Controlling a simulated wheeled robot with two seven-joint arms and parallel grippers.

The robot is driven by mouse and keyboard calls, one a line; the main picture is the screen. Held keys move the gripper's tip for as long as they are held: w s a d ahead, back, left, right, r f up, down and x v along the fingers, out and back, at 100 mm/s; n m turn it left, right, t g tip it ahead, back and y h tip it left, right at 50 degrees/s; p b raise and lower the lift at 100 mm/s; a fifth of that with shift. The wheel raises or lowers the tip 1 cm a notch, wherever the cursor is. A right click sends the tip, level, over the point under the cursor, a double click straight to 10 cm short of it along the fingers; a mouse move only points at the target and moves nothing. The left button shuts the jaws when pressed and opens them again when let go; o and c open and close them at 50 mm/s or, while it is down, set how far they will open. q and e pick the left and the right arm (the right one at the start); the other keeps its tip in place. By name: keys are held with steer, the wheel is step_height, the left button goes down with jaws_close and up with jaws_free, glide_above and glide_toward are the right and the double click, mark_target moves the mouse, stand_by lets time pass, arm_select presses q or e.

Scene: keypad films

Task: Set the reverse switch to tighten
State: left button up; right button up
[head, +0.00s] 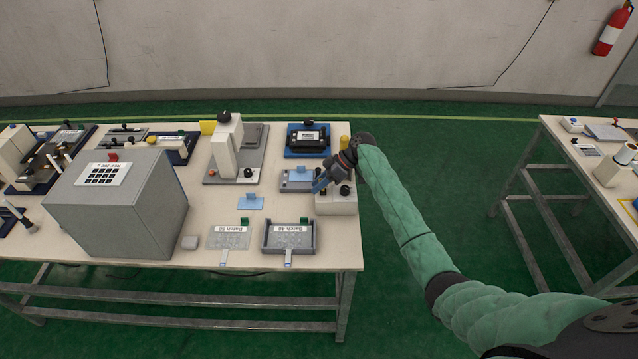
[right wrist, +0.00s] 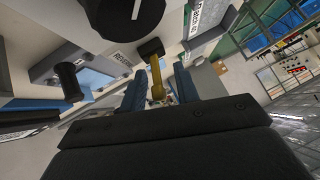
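The reverse switch shows in the right wrist view as a brass stem with a black cap (right wrist: 151,48), beside a partly hidden label (right wrist: 122,57) that seems to begin "REVER". It stands on a pale control box (head: 337,207) at the table's right edge. My right gripper (right wrist: 158,84) is open, its blue fingers on either side of the stem, with a gap seen on both sides. In the head view the right gripper (head: 321,185) is over the box and hides part of it, so the switch's setting cannot be told. My left gripper is out of view.
A large black knob (right wrist: 125,14) is close to the switch. A grey device (head: 297,187) stands just left of the box, a dark blue fixture (head: 307,152) behind. A grey tray (head: 268,238) is at the front. A second table (head: 556,135) is at right.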

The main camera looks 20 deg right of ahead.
steer(key=shift+c, duration=0.4)
jaws_close()
steer(key=shift+w+d+f+b, duration=0.1)
steer(key=shift+w+b, duration=0.05)
steer(key=shift+b, duration=0.15)
steer(key=shift+w+f+m+g+y+b, duration=0.1)
steer(key=shift+w+m+g+y+b, duration=0.15)
steer(key=shift+m+g+b, duration=0.45)
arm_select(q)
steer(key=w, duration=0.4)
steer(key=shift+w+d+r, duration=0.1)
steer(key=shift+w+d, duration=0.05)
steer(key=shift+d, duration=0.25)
arm_select(e)
steer(key=shift+o, duration=0.4)
jaws_free()
steer(key=shift+s, duration=0.1)
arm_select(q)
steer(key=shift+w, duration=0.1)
